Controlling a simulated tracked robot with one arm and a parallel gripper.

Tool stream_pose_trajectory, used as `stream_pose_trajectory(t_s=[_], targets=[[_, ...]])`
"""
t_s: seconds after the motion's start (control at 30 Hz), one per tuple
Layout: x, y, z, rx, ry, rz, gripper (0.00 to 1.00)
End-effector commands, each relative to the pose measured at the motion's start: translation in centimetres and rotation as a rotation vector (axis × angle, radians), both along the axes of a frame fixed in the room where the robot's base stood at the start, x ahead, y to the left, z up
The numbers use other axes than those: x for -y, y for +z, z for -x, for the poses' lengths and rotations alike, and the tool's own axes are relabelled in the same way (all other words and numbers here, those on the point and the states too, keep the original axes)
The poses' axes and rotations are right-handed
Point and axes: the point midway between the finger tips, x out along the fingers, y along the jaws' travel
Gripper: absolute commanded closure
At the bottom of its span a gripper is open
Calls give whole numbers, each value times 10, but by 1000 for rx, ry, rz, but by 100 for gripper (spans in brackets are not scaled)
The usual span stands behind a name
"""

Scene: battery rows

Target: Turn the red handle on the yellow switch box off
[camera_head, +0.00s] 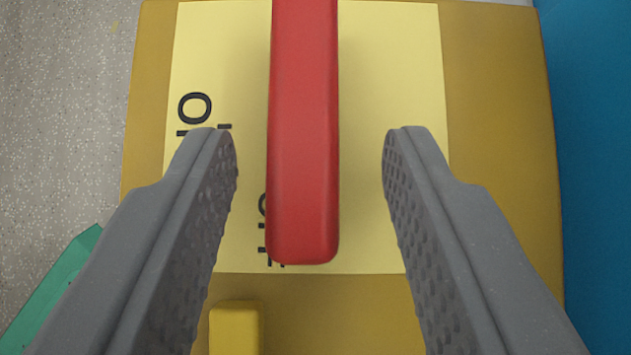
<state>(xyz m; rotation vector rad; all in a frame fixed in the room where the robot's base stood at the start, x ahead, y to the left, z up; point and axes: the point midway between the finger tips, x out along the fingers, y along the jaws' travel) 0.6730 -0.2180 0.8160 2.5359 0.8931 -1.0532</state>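The red handle (303,140) is a long bar that runs from the top edge down to the middle of the head camera view. It lies over a pale yellow plate (375,60) on the darker yellow switch box (500,110). Dark letters show on the plate at left, partly hidden by the handle and a finger. My gripper (308,150) is open. Its two grey fingers stand on either side of the handle, with a gap on each side and no contact visible. The handle's upper end is out of view.
A small yellow block (235,328) sits on the box below the plate. A blue surface (600,150) stands close at the right. A green object (52,285) lies at the lower left. Grey speckled floor (60,110) is clear at the left.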

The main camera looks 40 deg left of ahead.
Motion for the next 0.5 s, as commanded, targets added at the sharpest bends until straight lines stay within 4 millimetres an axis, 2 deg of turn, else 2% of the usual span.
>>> stream_pose_trajectory(t_s=[0.5], targets=[[44, 72, 54, 0, -1, 0, 62]])
